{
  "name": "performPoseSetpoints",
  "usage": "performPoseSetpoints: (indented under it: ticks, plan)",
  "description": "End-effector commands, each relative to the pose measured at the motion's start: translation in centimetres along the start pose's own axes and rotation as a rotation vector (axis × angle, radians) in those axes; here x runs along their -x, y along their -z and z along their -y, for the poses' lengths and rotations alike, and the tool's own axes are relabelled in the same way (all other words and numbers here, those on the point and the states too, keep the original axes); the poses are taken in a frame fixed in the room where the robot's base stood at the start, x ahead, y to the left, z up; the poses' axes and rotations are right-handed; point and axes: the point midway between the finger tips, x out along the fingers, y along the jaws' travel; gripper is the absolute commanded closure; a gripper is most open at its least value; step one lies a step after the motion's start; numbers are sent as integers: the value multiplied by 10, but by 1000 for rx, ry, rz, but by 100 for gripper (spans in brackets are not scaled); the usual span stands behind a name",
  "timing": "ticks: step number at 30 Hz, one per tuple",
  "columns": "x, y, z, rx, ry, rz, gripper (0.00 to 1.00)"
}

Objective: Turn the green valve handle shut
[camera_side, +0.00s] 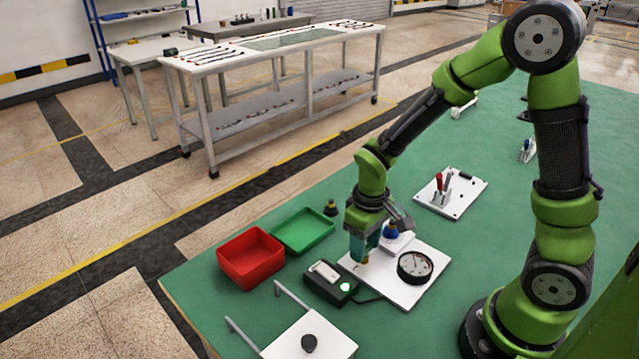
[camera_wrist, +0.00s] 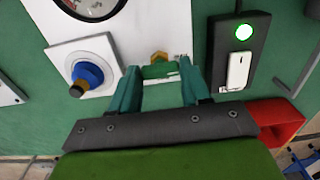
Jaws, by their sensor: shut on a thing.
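The green valve handle (camera_wrist: 160,71) lies between the two fingers of my gripper (camera_wrist: 159,78) in the wrist view, just below a brass valve fitting (camera_wrist: 158,57). The fitting sits on a white panel (camera_wrist: 135,25). My gripper is shut on the handle, with one finger at each end of it. In the side view my gripper (camera_side: 360,250) reaches down to the left part of the white panel (camera_side: 415,293). A bit of brass (camera_side: 363,261) shows at the fingertips there, but the fingers hide the handle. The handle's exact angle is hard to tell.
A blue knob (camera_side: 391,231) and a round gauge (camera_side: 415,265) stand close by on the panel. A black switch box (camera_side: 330,286) with a lit green light is to the left. A red bin (camera_side: 250,258) and a green tray (camera_side: 304,231) lie farther left.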

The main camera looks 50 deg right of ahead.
Motion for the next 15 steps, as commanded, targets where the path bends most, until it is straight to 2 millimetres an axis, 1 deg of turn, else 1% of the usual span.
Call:
performPoseSetpoints:
  ticks: [11,12,14,15]
  plan:
    - [1,0,0,8,-1,-1,84]
    - [1,0,0,8,-1,-1,49]
    - [1,0,0,8,-1,-1,40]
    - [1,0,0,8,-1,-1,33]
